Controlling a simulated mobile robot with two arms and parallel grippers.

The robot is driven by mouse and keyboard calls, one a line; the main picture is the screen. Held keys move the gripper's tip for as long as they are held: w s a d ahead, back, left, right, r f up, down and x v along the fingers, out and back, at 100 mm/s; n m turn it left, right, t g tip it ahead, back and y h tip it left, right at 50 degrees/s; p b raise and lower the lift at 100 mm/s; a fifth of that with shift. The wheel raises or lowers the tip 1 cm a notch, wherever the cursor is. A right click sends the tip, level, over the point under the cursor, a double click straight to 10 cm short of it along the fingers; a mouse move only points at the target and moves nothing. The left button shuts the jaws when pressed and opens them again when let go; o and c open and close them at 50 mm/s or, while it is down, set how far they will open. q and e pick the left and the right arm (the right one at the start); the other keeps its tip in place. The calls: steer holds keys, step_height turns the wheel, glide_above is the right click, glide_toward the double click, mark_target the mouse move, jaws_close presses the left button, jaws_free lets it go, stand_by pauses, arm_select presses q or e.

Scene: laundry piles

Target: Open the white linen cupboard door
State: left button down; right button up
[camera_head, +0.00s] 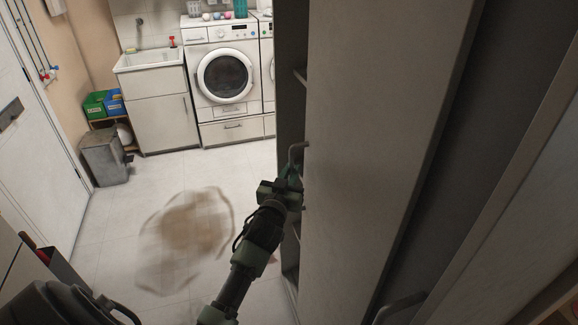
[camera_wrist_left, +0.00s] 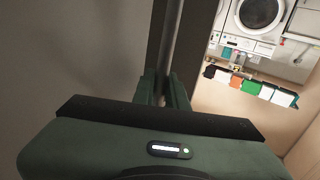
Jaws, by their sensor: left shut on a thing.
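The white linen cupboard door (camera_head: 375,130) is a tall, pale panel filling the right of the head view. A bent metal handle (camera_head: 297,150) shows at its left edge. My left gripper (camera_head: 287,184) is at this handle, just below its upper bend. In the left wrist view, the fingers of my left gripper (camera_wrist_left: 163,98) are shut on the vertical handle bar (camera_wrist_left: 171,48). A dark gap with shelf edges shows left of the panel, so the door looks ajar; how far I cannot tell. My right gripper is not in view.
A washing machine (camera_head: 225,75) and a sink cabinet (camera_head: 163,105) stand at the back. A grey bin (camera_head: 104,157) stands by the left wall. Another handle (camera_head: 400,306) shows at lower right. The floor around the cloth is clear.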

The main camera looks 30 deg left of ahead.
arm_select(q)
steer(key=c, duration=1.4)
jaws_free()
steer(key=shift+c, duration=0.2)
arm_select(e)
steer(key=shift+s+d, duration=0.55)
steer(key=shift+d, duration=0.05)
arm_select(q)
steer(key=shift+s, duration=0.1)
